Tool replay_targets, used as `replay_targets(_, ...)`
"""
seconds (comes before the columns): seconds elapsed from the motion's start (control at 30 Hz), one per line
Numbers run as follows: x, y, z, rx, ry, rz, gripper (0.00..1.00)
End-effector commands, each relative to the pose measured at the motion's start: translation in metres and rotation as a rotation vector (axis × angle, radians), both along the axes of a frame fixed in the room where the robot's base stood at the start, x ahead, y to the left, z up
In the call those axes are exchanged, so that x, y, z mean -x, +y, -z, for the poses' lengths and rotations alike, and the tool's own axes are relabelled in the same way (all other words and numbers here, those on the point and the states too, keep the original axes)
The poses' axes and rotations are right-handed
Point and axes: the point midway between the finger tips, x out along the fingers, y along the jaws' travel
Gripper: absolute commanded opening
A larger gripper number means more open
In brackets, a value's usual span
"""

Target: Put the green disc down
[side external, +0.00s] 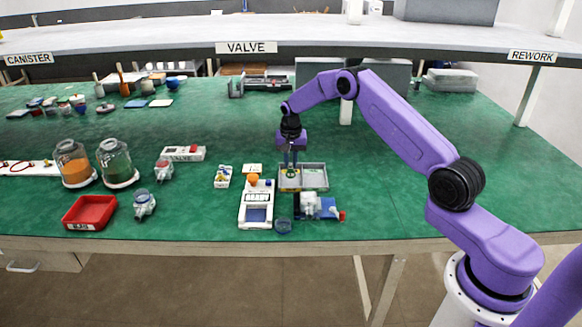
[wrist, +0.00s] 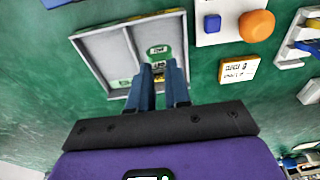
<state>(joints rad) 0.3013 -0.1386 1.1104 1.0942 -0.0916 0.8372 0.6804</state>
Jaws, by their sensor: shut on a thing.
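My gripper (side external: 290,165) points down over the left compartment of a grey two-compartment tray (side external: 326,178). In the wrist view my fingers (wrist: 159,70) are close together, over the tray (wrist: 104,52) near its divider. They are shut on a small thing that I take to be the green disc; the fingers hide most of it. A bit of green and yellow shows around the fingertips. I cannot tell whether it touches the tray floor.
A white device (side external: 256,206) with an orange knob (side external: 253,179) stands left of the tray. A blue-and-white valve part (side external: 318,207) sits in front. A red bin (side external: 90,212) and jars (side external: 115,160) stand farther left. The green mat right of the tray is clear.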

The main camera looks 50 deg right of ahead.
Motion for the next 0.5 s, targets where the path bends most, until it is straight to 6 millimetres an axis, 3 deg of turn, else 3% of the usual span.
replay_targets(0.17,0.001,0.0,0.024,0.0,0.004,0.0,0.0)
replay_targets(0.5,0.001,0.0,0.027,0.0,0.003,0.0,0.0)
